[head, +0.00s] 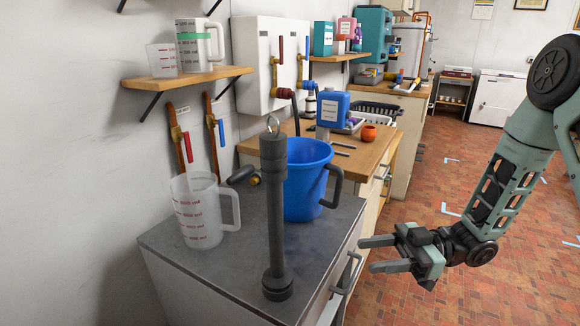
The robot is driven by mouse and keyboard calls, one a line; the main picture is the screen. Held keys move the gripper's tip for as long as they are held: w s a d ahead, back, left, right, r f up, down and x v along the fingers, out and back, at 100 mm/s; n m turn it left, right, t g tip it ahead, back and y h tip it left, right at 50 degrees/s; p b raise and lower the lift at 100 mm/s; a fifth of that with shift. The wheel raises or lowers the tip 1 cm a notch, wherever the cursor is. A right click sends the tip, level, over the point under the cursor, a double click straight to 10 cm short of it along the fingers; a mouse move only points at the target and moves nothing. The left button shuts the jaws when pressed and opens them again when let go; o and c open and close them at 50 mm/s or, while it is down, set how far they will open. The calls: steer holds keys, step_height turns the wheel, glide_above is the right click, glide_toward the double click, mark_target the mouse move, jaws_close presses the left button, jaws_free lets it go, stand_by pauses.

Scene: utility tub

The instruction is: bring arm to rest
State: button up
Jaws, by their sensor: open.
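My gripper (366,255) is open and empty in the head view. It hangs over the brick floor, just right of the grey counter's front edge, with its fingers pointing left. My arm (500,185) reaches down to it from the upper right. No object is between the fingers. The fingertips are close in the picture to a drawer handle (350,272); whether they touch it I cannot tell.
The grey counter (190,250) holds a dark post with a ring (274,215), a blue bucket (305,185) and a clear measuring jug (200,212). A wooden worktop (365,150) and a shelf (190,76) stand behind. The tiled floor (480,290) below my arm is clear.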

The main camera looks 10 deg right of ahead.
steer(key=w+a+r+m+t+h+p, duration=0.1)
steer(key=w+a+h, duration=0.1)
steer(key=h, duration=0.1)
steer(key=w+a+r+m+t+h+p, duration=0.1)
steer(key=w+a+t+h, duration=0.1)
steer(key=w+a+h, duration=0.1)
steer(key=w+a+r+m+t+h+p, duration=0.1)
steer(key=w+a+r+h, duration=0.1)
steer(key=h, duration=0.1)
steer(key=shift+w+a+t+p, duration=0.3)
steer(key=shift+w+t+p, duration=0.1)
steer(key=s+r+m+g+h+p, duration=0.2)
steer(key=s+r+m+h, duration=0.1)
steer(key=s, duration=1)
steer(key=s+a+r+m+g+h+p, duration=0.1)
steer(key=s+r+m+g+h+p, duration=0.2)
steer(key=s+r, duration=0.4)
steer(key=s+m+h, duration=0.1)
steer(key=s+h, duration=0.1)
steer(key=s, duration=0.3)
steer(key=shift+s+a+r, duration=0.2)
steer(key=shift+s+r, duration=0.05)
steer(key=shift+s, duration=0.15)
